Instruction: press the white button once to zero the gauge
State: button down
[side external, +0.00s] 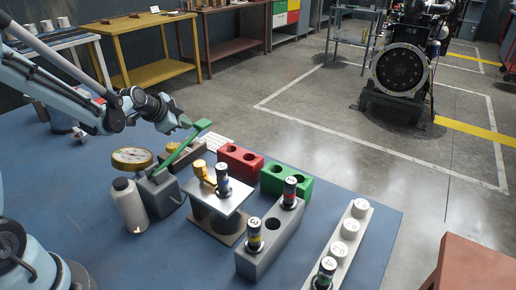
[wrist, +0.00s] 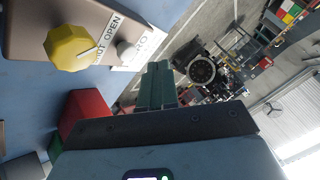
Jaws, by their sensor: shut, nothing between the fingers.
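In the wrist view, a pale round button (wrist: 127,52) sits beside the ZERO label on a beige box (wrist: 88,16), shaded and greyish. A yellow knob (wrist: 72,47) marked SHUT and OPEN is left of it. My gripper (wrist: 158,72) is shut and empty, its green fingertips just below and right of the button, apart from it in the picture. In the side view my gripper (side external: 186,122) is above the bench, near the box with the yellow knob (side external: 172,147); the button cannot be made out there. The gauge (side external: 131,158) has a brass rim and stands left of the box.
A green lever (side external: 180,150) slants up from a grey unit beside a white bottle (side external: 130,208). Red (side external: 240,157) and green (side external: 274,178) blocks, a metal stand (side external: 216,197) and a grey rack (side external: 270,250) with injectors stand to the right. Bare blue bench lies in front.

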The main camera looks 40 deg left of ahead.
jog(key=shift+f, duration=0.2)
dwell(0.7)
jog(key=shift+f, duration=0.2)
jog(key=shift+f, duration=0.75)
dwell(1.1)
jog(key=shift+r, duration=0.1)
dwell(0.4)
jog(key=shift+r, duration=1.1)
jog(key=shift+r, duration=0.1)
jog(key=shift+r, duration=2.4)
